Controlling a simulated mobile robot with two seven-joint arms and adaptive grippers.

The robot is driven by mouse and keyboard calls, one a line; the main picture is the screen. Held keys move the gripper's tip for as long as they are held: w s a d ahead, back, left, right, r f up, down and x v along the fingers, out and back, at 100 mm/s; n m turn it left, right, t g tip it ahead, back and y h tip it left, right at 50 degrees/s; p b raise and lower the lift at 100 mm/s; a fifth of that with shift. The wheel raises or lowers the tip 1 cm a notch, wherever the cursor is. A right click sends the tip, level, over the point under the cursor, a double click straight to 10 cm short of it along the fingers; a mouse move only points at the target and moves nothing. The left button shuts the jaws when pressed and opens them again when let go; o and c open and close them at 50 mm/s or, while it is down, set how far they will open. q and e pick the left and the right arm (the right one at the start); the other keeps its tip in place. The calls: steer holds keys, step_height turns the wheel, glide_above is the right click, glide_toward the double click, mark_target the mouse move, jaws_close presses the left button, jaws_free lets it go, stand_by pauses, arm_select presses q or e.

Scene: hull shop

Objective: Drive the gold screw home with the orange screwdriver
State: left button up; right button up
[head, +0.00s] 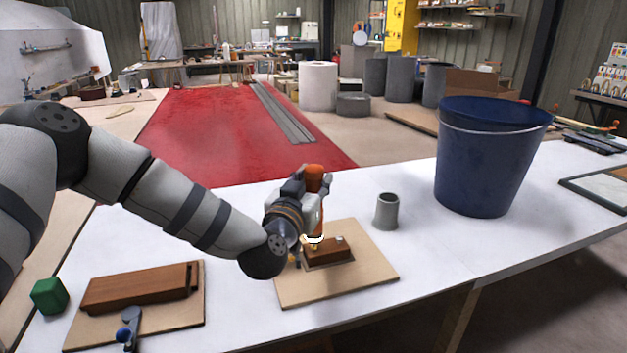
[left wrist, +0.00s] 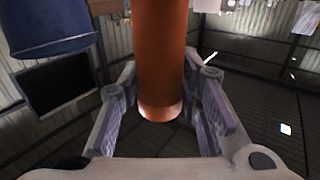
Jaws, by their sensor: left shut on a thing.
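The orange screwdriver (head: 314,180) stands roughly upright in my left gripper (head: 311,213), with its handle top above the fingers. The left wrist view shows the orange handle (left wrist: 161,60) between the two fingers. Below is a brown wooden block (head: 328,253) on a tan board (head: 350,280). Small gold-coloured spots show at the block's left end under the gripper and on its top at right. I cannot tell which is the gold screw. The screwdriver's tip is hidden, so I cannot tell whether it touches a screw. My right gripper is out of view.
A grey cup (head: 387,212) and a large blue bucket (head: 487,165) stand to the right on the white table (head: 420,255).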

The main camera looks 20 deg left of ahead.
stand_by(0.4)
arm_select(q)
steer(key=shift+r, duration=3.5)
